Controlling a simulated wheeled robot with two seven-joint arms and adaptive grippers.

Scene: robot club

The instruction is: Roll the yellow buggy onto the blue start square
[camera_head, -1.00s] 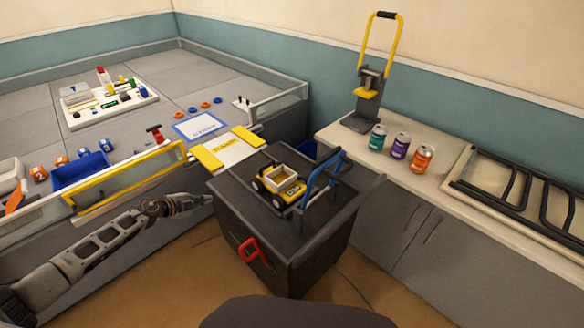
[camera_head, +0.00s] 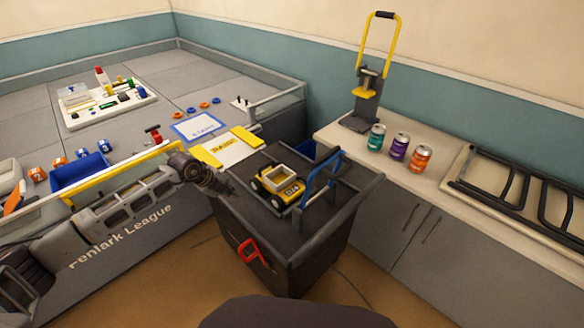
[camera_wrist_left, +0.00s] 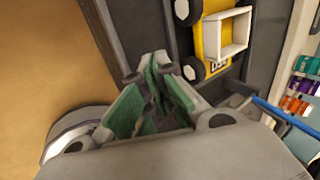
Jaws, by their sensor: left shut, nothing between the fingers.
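The yellow buggy (camera_head: 278,187), with a white open box on top and dark wheels, stands on the dark cart top (camera_head: 262,218). It also shows in the left wrist view (camera_wrist_left: 211,42), above and right of my fingers. The blue-bordered start square (camera_head: 199,126) lies on the grey table at the left, beyond a white ramp (camera_head: 228,149) with yellow ends. My left gripper (camera_head: 228,190) is shut and empty, left of the buggy at the cart's edge and apart from it. Its green-padded fingers (camera_wrist_left: 150,100) show in the left wrist view. My right gripper is not in view.
A blue handle frame (camera_head: 322,178) stands just right of the buggy. A yellow rail (camera_head: 125,172) runs along the table's front edge. Several cans (camera_head: 399,147) stand on the right counter. A blue bin (camera_head: 80,170) and a parts tray (camera_head: 105,103) are on the table.

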